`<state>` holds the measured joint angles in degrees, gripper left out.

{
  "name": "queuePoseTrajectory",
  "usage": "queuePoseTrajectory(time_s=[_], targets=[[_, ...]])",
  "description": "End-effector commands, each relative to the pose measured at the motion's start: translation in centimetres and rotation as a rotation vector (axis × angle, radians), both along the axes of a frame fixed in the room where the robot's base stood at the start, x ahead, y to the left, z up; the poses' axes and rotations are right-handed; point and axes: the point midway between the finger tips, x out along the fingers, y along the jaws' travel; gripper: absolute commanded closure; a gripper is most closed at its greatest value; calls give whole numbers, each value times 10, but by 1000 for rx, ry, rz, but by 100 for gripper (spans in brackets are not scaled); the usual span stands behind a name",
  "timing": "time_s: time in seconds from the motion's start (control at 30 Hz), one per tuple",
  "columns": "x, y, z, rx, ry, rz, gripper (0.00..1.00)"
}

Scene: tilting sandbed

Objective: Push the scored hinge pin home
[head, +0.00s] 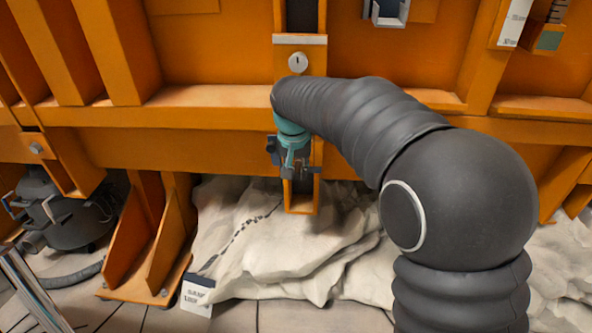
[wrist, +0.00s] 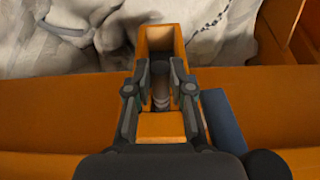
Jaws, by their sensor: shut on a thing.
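In the wrist view a round metallic pin (wrist: 160,88), dark at its far end with a paler band nearer me, stands inside an orange bracket (wrist: 160,38). My gripper (wrist: 160,72) has its two dark fingers on either side of the pin and is shut on it. I cannot make out the scoring on the pin. In the head view my gripper (head: 293,172) points down at the orange bracket (head: 301,206) below the orange beam. The pin is hidden there behind the fingers and arm.
An orange frame (head: 200,145) with ribs spans the scene. Pale rock or draped sand (head: 260,255) lies below the bracket. A white label block (head: 197,295) stands at lower left, near a dark machine with a hose (head: 75,215). A blue-grey block (wrist: 222,118) sits right of the gripper.

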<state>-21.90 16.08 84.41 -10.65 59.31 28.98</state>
Motion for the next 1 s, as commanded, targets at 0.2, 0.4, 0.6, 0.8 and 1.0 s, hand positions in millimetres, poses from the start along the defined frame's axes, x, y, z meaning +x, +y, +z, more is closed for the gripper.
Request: queuePoseTrajectory(time_s=[0.2,0.4,0.6,0.8,1.0], targets=[[5,0,3,0,-2,0,100],[9,-1,4,1,-2,0,100],[13,-1,4,0,-1,0,100],[17,0,5,1,-1,0,100],[21,-1,5,1,-2,0,76]])
